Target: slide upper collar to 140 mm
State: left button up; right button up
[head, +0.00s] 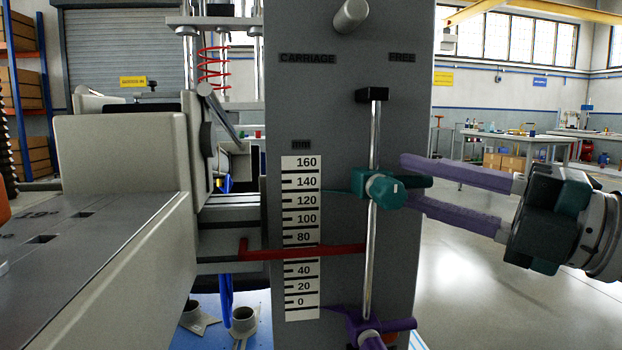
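The upper collar (385,190) is teal, with a round front knob and a short bar to the right. It sits on the upright chrome rod (372,240). Its thin pointer reaches left to the mm scale (301,238), between the 120 and 140 marks. A purple lower collar (398,324) sits at the rod's bottom, partly cut off by the frame. My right gripper (408,180) comes in from the right. Its two purple fingers are apart, one above and one below the teal bar; I see no clear contact. My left gripper is not in view.
A red pointer (300,252) crosses the scale between 40 and 80. The dark grey panel (340,100) reads "CARRIAGE" and "FREE". A black stop (372,94) caps the rod. A beige machine body (125,170) fills the left. Open floor lies to the right.

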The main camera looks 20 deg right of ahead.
jog(key=shift+o, duration=0.7)
jog(key=v, duration=1)
jog(key=shift+p, duration=0.4)
